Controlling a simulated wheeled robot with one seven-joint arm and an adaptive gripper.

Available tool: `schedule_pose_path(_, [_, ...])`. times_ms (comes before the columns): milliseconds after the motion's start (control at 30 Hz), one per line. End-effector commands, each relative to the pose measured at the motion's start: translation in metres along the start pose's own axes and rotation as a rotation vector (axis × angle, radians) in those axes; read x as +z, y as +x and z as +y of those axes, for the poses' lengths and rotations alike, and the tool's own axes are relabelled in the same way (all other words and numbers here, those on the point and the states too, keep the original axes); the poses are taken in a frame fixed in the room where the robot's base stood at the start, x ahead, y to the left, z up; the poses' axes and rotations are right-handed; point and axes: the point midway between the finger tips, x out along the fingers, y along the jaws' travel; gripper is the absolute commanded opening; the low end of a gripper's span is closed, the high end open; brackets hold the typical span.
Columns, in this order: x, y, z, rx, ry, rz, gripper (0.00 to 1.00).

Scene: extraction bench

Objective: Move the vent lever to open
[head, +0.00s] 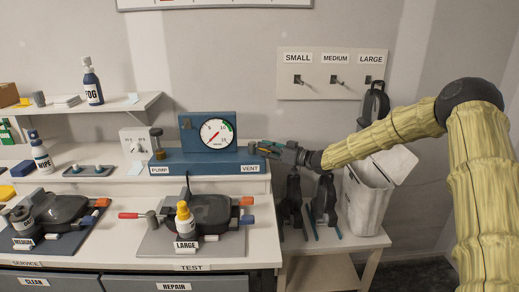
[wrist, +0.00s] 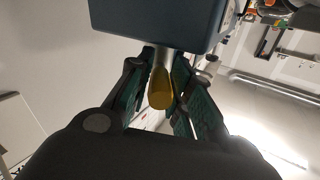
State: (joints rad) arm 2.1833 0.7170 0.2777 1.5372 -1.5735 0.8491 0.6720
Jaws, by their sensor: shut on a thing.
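The vent lever (wrist: 160,90) has a metal stem and a yellow tip, and juts from the blue-grey box in the wrist view. My gripper (wrist: 162,92) has its dark green finger pads on either side of the lever and is shut on it. In the head view my gripper (head: 256,148) is at the right end of the blue pump unit (head: 206,171), above the VENT label (head: 250,168). The gripper hides most of the lever there. The round gauge (head: 217,133) stands on the unit, its needle pointing to the lower left.
A test tray with a mask part labelled LARGE (head: 187,245) and a yellow-capped bottle (head: 185,218) sits on the bench below the unit. Hooks (head: 336,80) hang on the wall.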

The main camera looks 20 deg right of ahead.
Motion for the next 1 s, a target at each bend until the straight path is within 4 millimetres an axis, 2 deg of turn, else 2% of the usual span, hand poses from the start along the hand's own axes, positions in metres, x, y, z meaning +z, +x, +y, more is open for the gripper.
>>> schedule_pose_path(233, [-0.0023, -0.0115, 0.0089, -0.015, -0.001, -0.002, 0.0])
schedule_pose_path(667, [-0.0033, -0.0134, 0.0103, -0.018, -0.002, -0.001, 0.0])
schedule_pose_path(700, [-0.0034, -0.0134, 0.0103, -0.018, -0.001, -0.001, 0.24])
schedule_pose_path(800, [-0.0033, -0.0129, 0.0099, -0.018, -0.001, -0.001, 0.42])
schedule_pose_path(1000, [-0.0027, -0.0113, 0.0085, -0.021, -0.001, -0.002, 0.44])
